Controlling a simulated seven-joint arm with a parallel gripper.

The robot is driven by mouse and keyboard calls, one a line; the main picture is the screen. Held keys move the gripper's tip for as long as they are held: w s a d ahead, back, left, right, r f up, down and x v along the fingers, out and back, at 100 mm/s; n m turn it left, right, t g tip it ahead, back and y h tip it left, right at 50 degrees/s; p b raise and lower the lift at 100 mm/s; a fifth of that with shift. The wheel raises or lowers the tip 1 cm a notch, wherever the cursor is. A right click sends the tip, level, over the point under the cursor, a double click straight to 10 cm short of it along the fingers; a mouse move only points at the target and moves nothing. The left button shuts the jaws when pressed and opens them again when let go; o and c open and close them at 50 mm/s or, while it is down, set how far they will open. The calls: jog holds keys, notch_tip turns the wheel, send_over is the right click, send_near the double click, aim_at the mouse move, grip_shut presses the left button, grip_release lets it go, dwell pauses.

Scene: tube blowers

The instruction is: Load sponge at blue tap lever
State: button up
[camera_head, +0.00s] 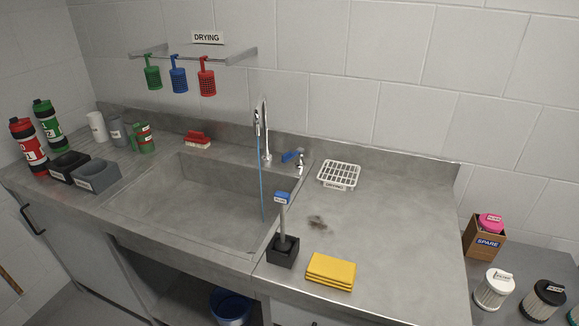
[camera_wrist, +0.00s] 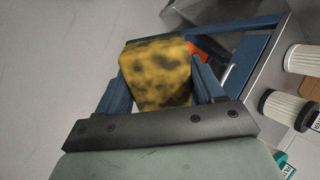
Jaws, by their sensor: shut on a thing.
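In the wrist view my gripper (camera_wrist: 160,72) has its two blue fingers closed on a yellow sponge (camera_wrist: 158,85) with dark stains and a green far edge. The sponge sits between the fingers. My gripper and the sponge are not in the head view. In the head view a blue tap lever (camera_head: 291,155) is at the back of the sink, just right of the upright tap (camera_head: 264,135). Its far side cannot be made out.
The sink basin (camera_head: 190,205) is open. A drying rack (camera_head: 339,175), brush in a black holder (camera_head: 283,250) and folded yellow cloths (camera_head: 330,272) stand on the right counter. A white filter (camera_wrist: 303,58) and dark filter (camera_wrist: 285,108) are right of my gripper.

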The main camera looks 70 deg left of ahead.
jog(key=s+d, duration=0.1)
jog(key=d, duration=0.6)
jog(key=shift+s, duration=0.3)
jog(key=shift+d, duration=0.1)
jog(key=shift+d+r, duration=0.1)
dwell(1.4)
jog(key=s+d+r, duration=0.1)
jog(key=d+r, duration=0.3)
jog(key=shift+d, duration=0.3)
jog(key=shift+s+f, duration=0.1)
dwell(1.4)
